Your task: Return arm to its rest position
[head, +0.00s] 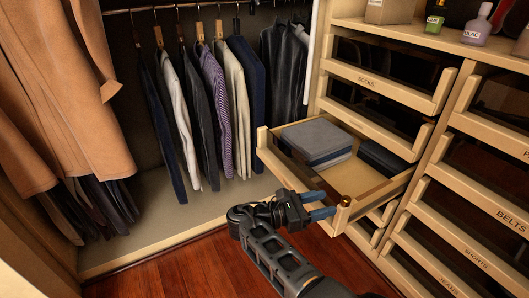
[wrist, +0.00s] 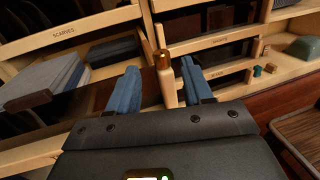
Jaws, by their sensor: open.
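My gripper (head: 329,204) has two blue fingers and is at the front corner of a pulled-out wooden drawer (head: 262,143). In the wrist view my gripper (wrist: 160,66) is open, its fingers apart on either side of a brass-coloured knob (wrist: 162,58) and a pale wooden edge. Whether the fingers touch the wood I cannot tell. The knob also shows in the head view (head: 345,200), just beyond the fingers. My arm reaches in from the bottom of the head view.
The open drawer holds a grey folded stack (head: 316,138) and dark folded cloth (head: 383,160). Closed drawers (head: 385,85) stand above and to the right. Clothes (head: 205,105) hang behind; a brown coat (head: 55,85) hangs at left. The wooden floor (head: 190,270) is clear at front left.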

